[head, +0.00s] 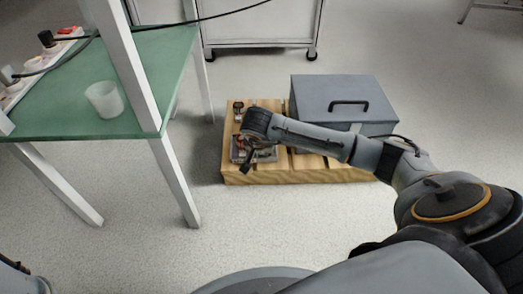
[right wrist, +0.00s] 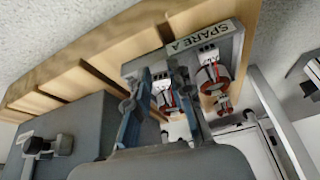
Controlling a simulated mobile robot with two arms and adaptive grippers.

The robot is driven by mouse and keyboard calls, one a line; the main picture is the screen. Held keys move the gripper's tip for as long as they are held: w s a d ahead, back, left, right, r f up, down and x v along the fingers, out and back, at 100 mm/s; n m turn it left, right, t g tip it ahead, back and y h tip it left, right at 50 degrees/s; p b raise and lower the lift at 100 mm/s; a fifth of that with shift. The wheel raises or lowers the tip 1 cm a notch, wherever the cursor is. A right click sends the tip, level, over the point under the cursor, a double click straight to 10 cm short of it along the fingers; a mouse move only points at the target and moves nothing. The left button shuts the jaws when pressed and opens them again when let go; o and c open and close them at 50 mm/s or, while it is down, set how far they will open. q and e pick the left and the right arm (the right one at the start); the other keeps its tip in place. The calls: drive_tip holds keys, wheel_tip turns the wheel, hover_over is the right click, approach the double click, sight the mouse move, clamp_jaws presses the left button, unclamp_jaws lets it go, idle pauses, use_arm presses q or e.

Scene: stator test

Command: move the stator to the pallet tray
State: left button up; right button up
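The tray marked SPARE A (right wrist: 203,37) lies on the wooden pallet, and its grey edge shows in the head view (head: 236,154). It holds two stators with red-copper windings. One stator (right wrist: 213,76) stands clear at the right in the right wrist view. The other stator (right wrist: 164,101) appears between the fingers of my right gripper (right wrist: 160,70). The fingers are apart, one on each side of it; whether they touch it is unclear. In the head view my right gripper (head: 246,166) is low over the tray and partly hidden. A dark part at the lower left edge looks like my left gripper (head: 14,265), mostly cut off.
A grey metal box (head: 310,96) with a black handle stands on the wooden pallet (head: 290,176), right of the tray. A green-topped table (head: 150,80) with a white cup (head: 104,99) is at the left. A white cabinet (head: 255,22) is behind. Floor in front is clear.

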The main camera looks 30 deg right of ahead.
drive_tip(key=o, duration=0.3)
drive_tip(key=shift+s+f, duration=0.3)
drive_tip(key=shift+f, duration=0.65)
drive_tip(key=shift+o, duration=0.9)
drive_tip(key=shift+w+a+f, duration=0.1)
drive_tip(key=shift+a+f, duration=0.05)
drive_tip(key=shift+f, duration=0.1)
drive_tip(key=shift+r, duration=0.1)
drive_tip(key=shift+d+r, duration=0.2)
drive_tip(key=shift+r, duration=0.25)
drive_tip(key=v, duration=1.1)
drive_tip(key=shift+a+r, duration=0.15)
drive_tip(key=shift+r, duration=0.15)
